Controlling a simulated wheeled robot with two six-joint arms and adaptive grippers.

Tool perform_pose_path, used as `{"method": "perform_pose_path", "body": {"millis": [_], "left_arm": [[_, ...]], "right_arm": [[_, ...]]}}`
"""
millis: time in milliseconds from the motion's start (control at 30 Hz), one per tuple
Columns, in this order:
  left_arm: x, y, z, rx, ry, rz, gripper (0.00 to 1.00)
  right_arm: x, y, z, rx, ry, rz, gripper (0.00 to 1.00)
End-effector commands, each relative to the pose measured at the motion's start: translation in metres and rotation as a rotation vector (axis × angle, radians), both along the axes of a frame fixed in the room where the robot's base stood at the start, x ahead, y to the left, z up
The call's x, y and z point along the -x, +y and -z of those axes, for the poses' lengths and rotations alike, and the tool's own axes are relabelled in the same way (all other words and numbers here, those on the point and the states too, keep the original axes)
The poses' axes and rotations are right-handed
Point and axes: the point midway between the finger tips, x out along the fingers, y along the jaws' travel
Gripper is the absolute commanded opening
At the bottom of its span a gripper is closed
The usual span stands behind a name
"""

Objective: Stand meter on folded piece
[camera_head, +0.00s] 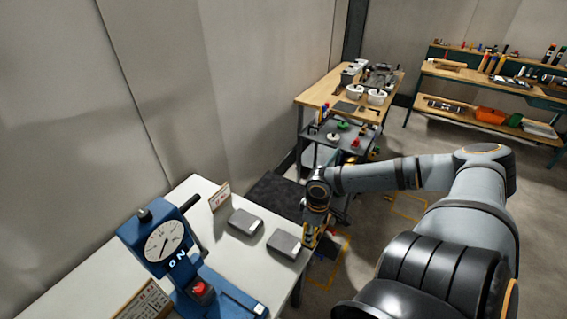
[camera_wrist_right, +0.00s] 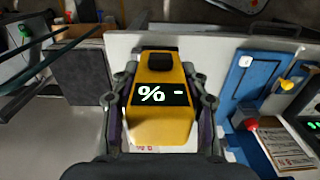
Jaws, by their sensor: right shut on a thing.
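The yellow meter (camera_wrist_right: 160,98) with a black "% -" display fills the middle of the right wrist view, between the two fingers of my right gripper (camera_wrist_right: 160,105). Two grey flat pieces lie on the table, one near the middle (camera_head: 245,222) and one close to the right edge (camera_head: 284,245). I cannot tell from here how either is folded. My left gripper is out of view.
A small sign (camera_head: 219,196) stands behind the pieces. A cart (camera_head: 345,136) and a wooden bench (camera_head: 318,93) stand farther back.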

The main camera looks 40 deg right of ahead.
Motion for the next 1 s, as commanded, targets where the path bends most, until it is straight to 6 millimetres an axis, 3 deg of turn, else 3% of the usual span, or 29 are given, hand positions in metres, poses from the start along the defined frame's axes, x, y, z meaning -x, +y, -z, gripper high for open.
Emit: {"method": "perform_pose_path", "body": {"millis": [33, 233, 433, 567, 800, 1000], "left_arm": [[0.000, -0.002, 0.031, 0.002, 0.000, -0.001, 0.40], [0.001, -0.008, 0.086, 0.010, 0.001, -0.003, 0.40], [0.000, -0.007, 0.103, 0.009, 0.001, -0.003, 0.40], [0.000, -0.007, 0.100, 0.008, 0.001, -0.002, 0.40], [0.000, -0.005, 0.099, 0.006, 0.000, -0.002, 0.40], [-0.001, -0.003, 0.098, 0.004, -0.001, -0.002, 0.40]], "right_arm": [[-0.009, 0.001, 0.019, 0.000, -0.007, -0.001, 0.04], [-0.035, 0.003, 0.030, -0.007, -0.012, 0.000, 0.04], [-0.059, 0.007, 0.033, -0.015, -0.010, 0.002, 0.04], [-0.077, 0.006, 0.035, -0.012, -0.008, 0.004, 0.04], [-0.111, 0.008, 0.075, -0.008, 0.000, 0.002, 0.04], [-0.121, 0.006, 0.088, 0.000, -0.001, 0.001, 0.04]]}}
